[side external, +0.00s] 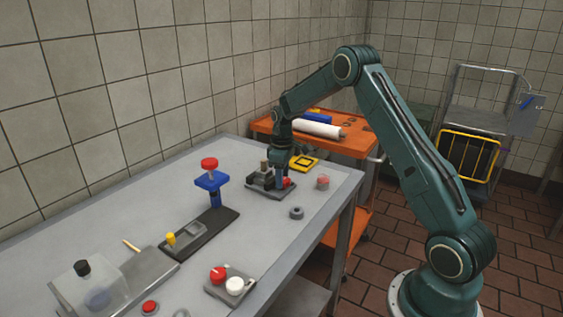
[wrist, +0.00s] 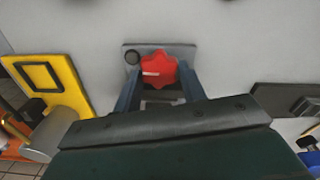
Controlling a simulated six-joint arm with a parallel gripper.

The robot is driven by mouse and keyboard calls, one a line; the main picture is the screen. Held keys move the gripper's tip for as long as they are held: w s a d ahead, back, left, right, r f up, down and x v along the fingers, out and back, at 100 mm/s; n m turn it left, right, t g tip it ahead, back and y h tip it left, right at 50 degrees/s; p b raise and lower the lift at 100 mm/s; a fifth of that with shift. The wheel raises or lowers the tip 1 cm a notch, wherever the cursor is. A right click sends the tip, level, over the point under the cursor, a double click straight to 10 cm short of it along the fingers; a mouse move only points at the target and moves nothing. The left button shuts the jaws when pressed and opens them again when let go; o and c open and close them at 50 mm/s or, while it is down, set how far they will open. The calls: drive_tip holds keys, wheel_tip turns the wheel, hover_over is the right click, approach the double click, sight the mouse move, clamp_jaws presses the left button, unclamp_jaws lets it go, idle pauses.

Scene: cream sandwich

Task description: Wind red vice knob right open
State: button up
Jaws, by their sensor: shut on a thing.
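The red vice knob (wrist: 158,70) is a lobed red knob with a white line pointing left in the wrist view. In the side view only a bit of its red (side external: 288,183) shows beside my fingers. My gripper (wrist: 160,80) is shut on the knob, with one blue finger on each side of it. In the side view my gripper (side external: 281,180) points down at the vice. The vice (side external: 262,184) is a small grey block on a dark base plate on the table. Its jaws are partly hidden by my gripper.
A yellow frame (side external: 304,162) lies behind the vice. A pink-topped jar (side external: 323,182) and a grey ring (side external: 296,212) stand to the right. A red knob on a blue stand (side external: 210,180) rises to the left. A plate with red and white knobs (side external: 230,284) lies in front.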

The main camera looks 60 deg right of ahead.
idle(0.4)
drive_tip(key=o, duration=0.7)
drive_tip(key=shift+r, duration=0.1)
wheel_tip(320, 180, up, 14)
idle(0.4)
drive_tip(key=shift+o, duration=0.4)
